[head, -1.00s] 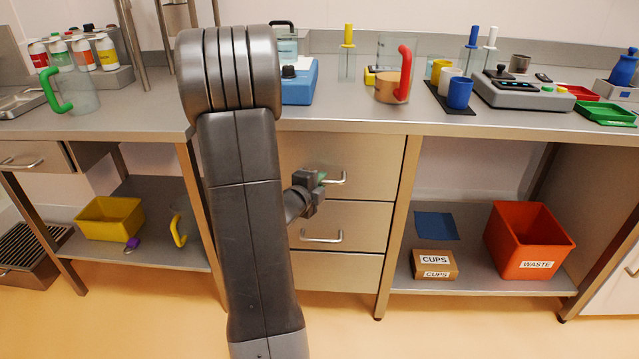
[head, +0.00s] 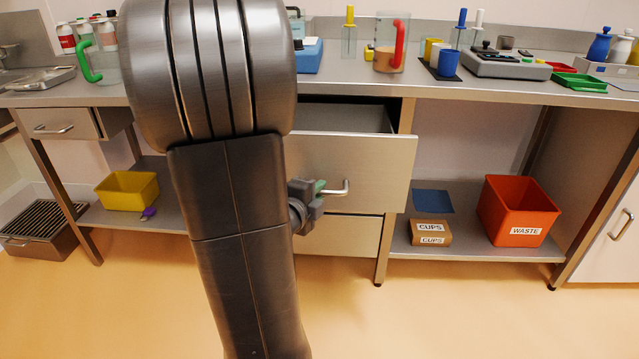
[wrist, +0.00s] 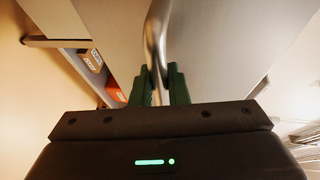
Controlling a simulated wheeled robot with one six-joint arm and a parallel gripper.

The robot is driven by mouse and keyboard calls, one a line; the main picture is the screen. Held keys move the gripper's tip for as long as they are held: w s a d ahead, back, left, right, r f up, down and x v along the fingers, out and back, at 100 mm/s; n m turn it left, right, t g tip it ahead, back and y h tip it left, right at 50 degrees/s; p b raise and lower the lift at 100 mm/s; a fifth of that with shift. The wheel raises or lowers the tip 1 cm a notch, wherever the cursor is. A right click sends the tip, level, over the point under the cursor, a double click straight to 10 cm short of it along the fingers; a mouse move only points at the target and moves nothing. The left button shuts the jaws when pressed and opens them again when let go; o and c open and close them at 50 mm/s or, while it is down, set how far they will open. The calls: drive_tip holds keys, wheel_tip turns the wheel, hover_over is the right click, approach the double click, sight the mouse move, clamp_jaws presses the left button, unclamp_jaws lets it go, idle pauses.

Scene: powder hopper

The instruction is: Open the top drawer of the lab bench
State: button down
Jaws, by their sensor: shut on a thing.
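The top drawer (head: 372,170) of the lab bench (head: 372,89) is pulled out in the head view, with part of its grey interior showing behind the front panel. My gripper (head: 319,189) is at the drawer's bar handle (head: 341,188). In the wrist view, the green fingers of my gripper (wrist: 160,86) are shut on the metal handle (wrist: 155,45), one on each side of it. My arm hides the left part of the drawer front.
A lower drawer (head: 345,234) is closed beneath. On the right, an orange waste bin (head: 515,212) and a cups box (head: 430,233) stand on the lower shelf. A yellow bin (head: 128,190) stands on the left shelf. The floor in front is clear.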

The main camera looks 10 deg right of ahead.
drive_tip(key=s+a, duration=0.2)
drive_tip(key=s, duration=0.4)
drive_tip(key=shift+s, duration=0.15)
drive_tip(key=shift+d, duration=0.1)
drive_tip(key=c, duration=1.4)
unclamp_jaws()
drive_tip(key=p+v, duration=0.3)
drive_tip(key=v, duration=1)
drive_tip(key=shift+s+a, duration=0.25)
drive_tip(key=shift+a, duration=0.05)
